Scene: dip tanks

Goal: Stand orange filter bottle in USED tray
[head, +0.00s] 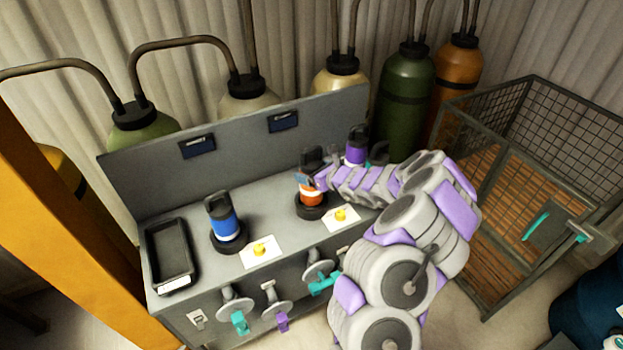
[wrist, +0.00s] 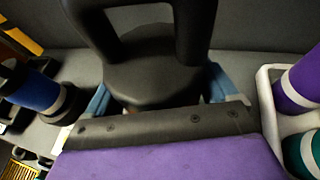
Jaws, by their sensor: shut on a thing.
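The orange filter bottle (head: 308,197) stands upright in a round black holder (head: 311,212) on the grey bench, partly hidden by my gripper. My gripper (head: 312,179) is shut on it near its dark top. In the wrist view my gripper's blue fingers (wrist: 162,92) sit on either side of the bottle's black looped cap (wrist: 150,78); the orange body is mostly hidden there. A black tray (head: 152,253) lies empty at the bench's left end, with a white label (head: 174,283) too small to read.
A blue bottle (head: 222,222) stands in another black holder between the tray and the orange bottle. A purple bottle (head: 355,152) and a teal one (wrist: 316,150) stand right, by a white rack (wrist: 266,108). Valve handles (head: 325,280) project from the bench front.

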